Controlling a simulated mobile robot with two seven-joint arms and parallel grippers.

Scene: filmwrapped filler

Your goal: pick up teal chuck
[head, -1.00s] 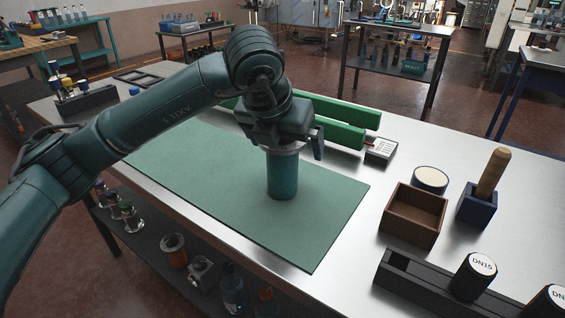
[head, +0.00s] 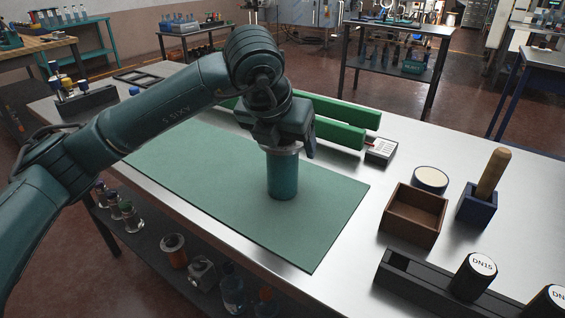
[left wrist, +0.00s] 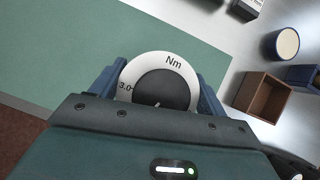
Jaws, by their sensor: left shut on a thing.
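The teal chuck (head: 283,176) is a teal cylinder with a pale collar at its top, standing upright on the green mat (head: 225,203). My left gripper (head: 283,146) is above it, pointing down, and is shut on its top part. In the left wrist view, the chuck's top (left wrist: 160,84) shows a white ring marked "Nm" and "3.0" around a dark centre. The blue fingers of my left gripper (left wrist: 158,92) lie on either side of it. The gripper body hides the chuck's near edge there. My right gripper is in neither view.
Green bars (head: 335,131) lie behind the mat, with a small labelled box (head: 380,150) at their end. To the right stand a brown open box (head: 411,226), a blue holder (head: 476,208) with a wooden handle, and a black rack (head: 425,287). The mat's front is clear.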

